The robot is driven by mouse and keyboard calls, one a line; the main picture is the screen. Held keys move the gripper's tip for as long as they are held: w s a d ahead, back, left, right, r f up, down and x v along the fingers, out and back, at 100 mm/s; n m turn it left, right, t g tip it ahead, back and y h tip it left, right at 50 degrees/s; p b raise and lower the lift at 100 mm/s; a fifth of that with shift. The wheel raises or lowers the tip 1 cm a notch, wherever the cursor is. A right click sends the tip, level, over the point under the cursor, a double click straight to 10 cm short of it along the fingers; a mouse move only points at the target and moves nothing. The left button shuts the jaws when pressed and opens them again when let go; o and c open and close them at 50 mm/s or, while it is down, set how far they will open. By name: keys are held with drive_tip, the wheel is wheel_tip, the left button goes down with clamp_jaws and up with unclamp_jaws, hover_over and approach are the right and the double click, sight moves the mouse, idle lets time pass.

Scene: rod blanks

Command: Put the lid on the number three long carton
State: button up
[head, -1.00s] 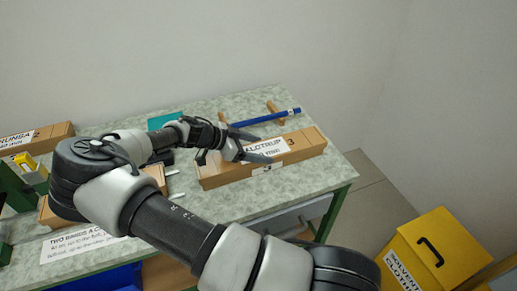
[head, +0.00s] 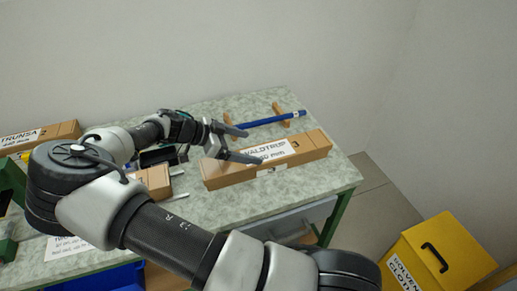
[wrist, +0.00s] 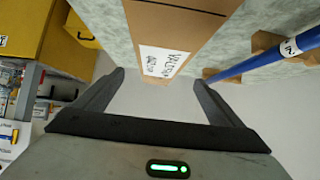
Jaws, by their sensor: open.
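The long carton marked 3 (head: 305,146) lies on the bench in the head view. It is brown, with a white label on top and a small white tag on its front side. Its top looks closed over, and I cannot make out a separate loose lid. The carton also shows in the wrist view (wrist: 178,22), running away from the camera, its labelled end near the fingertips. My gripper (head: 254,147) is open with nothing visibly held. One finger is over the carton's near part and the other is behind it. In the wrist view my gripper (wrist: 159,80) has its fingers either side of the label.
A blue rod (head: 268,120) rests on wooden supports behind the carton. Another long carton (head: 55,132) lies at far left, and a shorter brown box (head: 154,181) sits left of carton 3. A yellow bin (head: 437,253) stands on the floor at right.

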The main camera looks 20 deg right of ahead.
drive_tip(key=v, duration=0.4)
drive_tip(key=shift+a+r, duration=0.25)
drive_tip(key=s+a+r+n+t+y, duration=0.1)
drive_tip(key=s+r+n+t+y, duration=0.4)
drive_tip(key=s+r+n+y, duration=0.6)
drive_tip(key=shift+s+r+n+t, duration=0.3)
drive_tip(key=shift+s+r+n, duration=3.2)
drive_tip(key=shift+s+r, duration=3)
drive_tip(key=shift+s+f, duration=0.95)
